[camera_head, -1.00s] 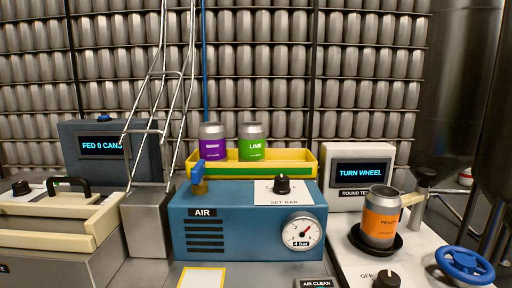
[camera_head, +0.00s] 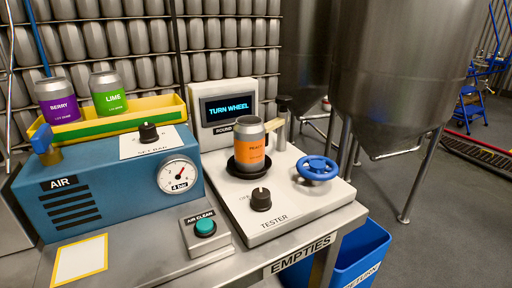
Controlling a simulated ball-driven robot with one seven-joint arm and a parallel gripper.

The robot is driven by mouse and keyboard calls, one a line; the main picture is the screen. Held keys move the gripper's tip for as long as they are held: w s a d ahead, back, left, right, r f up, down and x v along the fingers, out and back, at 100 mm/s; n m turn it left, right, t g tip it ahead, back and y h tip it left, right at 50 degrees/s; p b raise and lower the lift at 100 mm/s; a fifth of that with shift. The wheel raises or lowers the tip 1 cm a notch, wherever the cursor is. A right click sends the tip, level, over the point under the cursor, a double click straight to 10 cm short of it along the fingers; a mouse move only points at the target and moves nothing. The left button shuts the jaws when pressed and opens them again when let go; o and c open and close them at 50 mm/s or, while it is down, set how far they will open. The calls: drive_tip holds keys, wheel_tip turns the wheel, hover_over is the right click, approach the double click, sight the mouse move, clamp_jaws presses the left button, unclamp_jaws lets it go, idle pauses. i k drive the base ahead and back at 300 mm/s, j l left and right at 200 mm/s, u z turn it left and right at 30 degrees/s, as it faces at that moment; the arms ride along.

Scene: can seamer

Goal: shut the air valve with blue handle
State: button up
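The air valve's blue handle (camera_head: 42,138) stands on a brass fitting on top of the blue AIR box (camera_head: 110,190), at its back left corner, at the left of the view. The handle appears upright; I cannot tell from this angle how it lies relative to the pipe. The gauge (camera_head: 178,175) on the box's front is labelled 4 bar, and its red needle points up and to the right. My gripper is not in view.
A yellow tray (camera_head: 168,107) with BERRY and LIME cans sits behind the box. At right are the tester (camera_head: 286,212) with a PEACH can (camera_head: 249,145), a blue wheel (camera_head: 317,168) and a TURN WHEEL screen. Steel tanks stand behind.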

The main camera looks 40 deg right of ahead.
sight(41, 141)
drive_tip(key=i+u, duration=0.15)
drive_tip(key=u, duration=0.2)
drive_tip(key=i+j+u, duration=0.1)
drive_tip(key=u, duration=0.3)
drive_tip(key=i+l+u, duration=0.1)
drive_tip(key=i+u, duration=0.25)
drive_tip(key=k, duration=0.1)
